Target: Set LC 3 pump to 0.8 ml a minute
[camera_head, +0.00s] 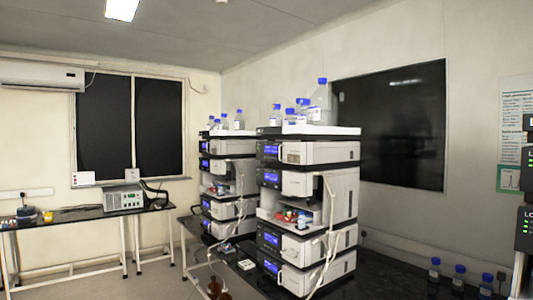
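Two column stacks of white and dark instrument modules stand on a black bench. The nearer stack (320,183) is in the middle, with small blue screens on its modules. The farther stack (238,147) is left of and behind it. A third dark stack (525,240) is cut off by the right edge. It shows green lights and partial lettering that seems to start with "LC"; its number is out of view. I cannot tell which stack is LC 3, and the screen figures are too small to read. My gripper is not in view.
Blue-capped bottles (323,104) stand on the stacks, and several small ones (459,277) on the bench at bottom right. Brown bottles with tubing (214,287) are low at the front. A side table (50,223) holds a grey instrument (123,200). Floor shows at left.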

